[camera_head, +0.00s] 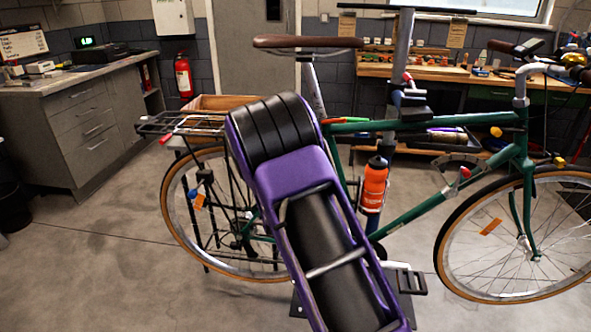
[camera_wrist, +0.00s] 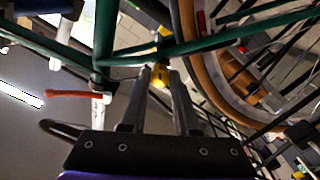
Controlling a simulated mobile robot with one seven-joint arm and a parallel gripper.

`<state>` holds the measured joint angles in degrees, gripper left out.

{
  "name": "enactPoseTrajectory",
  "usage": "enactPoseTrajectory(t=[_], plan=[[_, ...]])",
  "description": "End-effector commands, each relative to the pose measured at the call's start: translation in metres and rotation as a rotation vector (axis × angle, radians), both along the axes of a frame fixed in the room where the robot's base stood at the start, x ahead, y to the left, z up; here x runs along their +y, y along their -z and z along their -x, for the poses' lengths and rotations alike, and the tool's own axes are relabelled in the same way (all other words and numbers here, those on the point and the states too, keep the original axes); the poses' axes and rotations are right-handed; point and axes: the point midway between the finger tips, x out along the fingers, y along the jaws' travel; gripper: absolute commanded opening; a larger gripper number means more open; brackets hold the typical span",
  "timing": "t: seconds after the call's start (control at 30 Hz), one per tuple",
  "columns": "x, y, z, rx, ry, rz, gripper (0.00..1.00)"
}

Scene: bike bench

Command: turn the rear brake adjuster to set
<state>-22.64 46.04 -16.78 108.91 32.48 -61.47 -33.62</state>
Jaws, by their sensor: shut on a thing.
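The bike (camera_head: 425,122) has a green frame and stands side-on in the head view, its rear wheel to the left. In the wrist view my gripper (camera_wrist: 160,78) reaches up to the green tubes by the rear tyre. Its two grey fingers close on a small yellow piece (camera_wrist: 161,73) at their tips, which I take for the rear brake adjuster. The fingers partly cover it, and no mark or setting on it can be read. In the head view my purple arm hides the gripper and the adjuster.
A red lever (camera_wrist: 75,94) sticks out left of the fingers, and the tyre (camera_wrist: 205,75) runs close on the right. An orange bottle (camera_head: 374,187) sits on the frame. A workbench (camera_head: 425,72) stands behind; the floor at left (camera_head: 95,260) is clear.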

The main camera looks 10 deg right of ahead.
Motion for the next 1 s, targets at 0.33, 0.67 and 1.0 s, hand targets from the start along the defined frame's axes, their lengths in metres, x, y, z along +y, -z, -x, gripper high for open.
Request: enactPoseTrajectory(t=[0.33, 0.67, 1.0], plan=[[0.0005, 0.0002, 0.0004, 0.102, 0.0, 0.314, 0.0], [0.0008, 0.0, 0.0004, 0.2, -0.002, 0.611, 0.0], [0.0007, -0.0001, 0.0003, 0.287, -0.001, 0.882, 0.0]])
